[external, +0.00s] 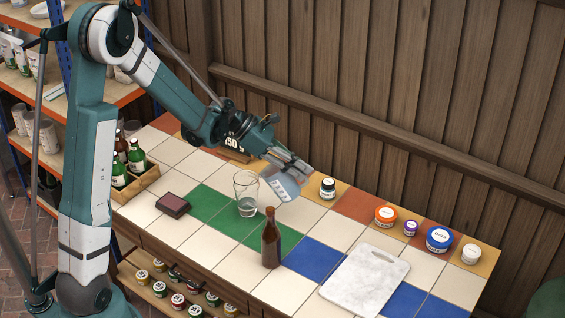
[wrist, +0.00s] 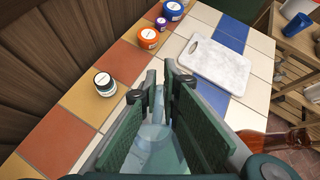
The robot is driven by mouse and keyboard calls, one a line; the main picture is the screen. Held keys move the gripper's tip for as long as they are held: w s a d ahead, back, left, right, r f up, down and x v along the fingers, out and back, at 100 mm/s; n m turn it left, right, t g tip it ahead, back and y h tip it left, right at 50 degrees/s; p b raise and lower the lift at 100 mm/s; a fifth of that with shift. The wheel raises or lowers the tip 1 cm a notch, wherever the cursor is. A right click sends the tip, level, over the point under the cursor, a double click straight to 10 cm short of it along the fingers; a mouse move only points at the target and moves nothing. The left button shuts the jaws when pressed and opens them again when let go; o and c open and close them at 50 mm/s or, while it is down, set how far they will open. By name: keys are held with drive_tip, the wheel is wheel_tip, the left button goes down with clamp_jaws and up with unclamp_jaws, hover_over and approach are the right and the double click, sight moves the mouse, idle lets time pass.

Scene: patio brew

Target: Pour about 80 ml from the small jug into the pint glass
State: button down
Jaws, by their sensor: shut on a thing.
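My gripper (external: 288,163) is shut on the small jug (external: 284,186), a clear vessel with markings on its side. The jug is tilted and held above the counter, just right of the pint glass's rim. The pint glass (external: 246,190) stands upright on the green tiles, with some clear liquid in its lower part. No falling stream can be made out between them. In the wrist view the gripper's fingers (wrist: 165,88) flank the clear jug (wrist: 153,140), which is partly hidden by them. How much the jug holds is unclear.
A brown bottle (external: 271,240) stands near the front edge, right of the glass. A dark red box (external: 173,204) lies to the left. A marble board (external: 366,280) and several lidded jars, including an orange one (external: 385,215), are to the right. A wooden wall (external: 400,90) backs the counter.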

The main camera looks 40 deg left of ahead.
drive_tip(key=w+d+f+g+y, duration=0.2)
drive_tip(key=d+f+y, duration=0.3)
drive_tip(key=f, duration=0.2)
drive_tip(key=shift+d+f+y, duration=0.25)
drive_tip(key=shift+f+y, duration=0.05)
drive_tip(key=shift+y, duration=0.1)
idle(0.5)
idle(0.5)
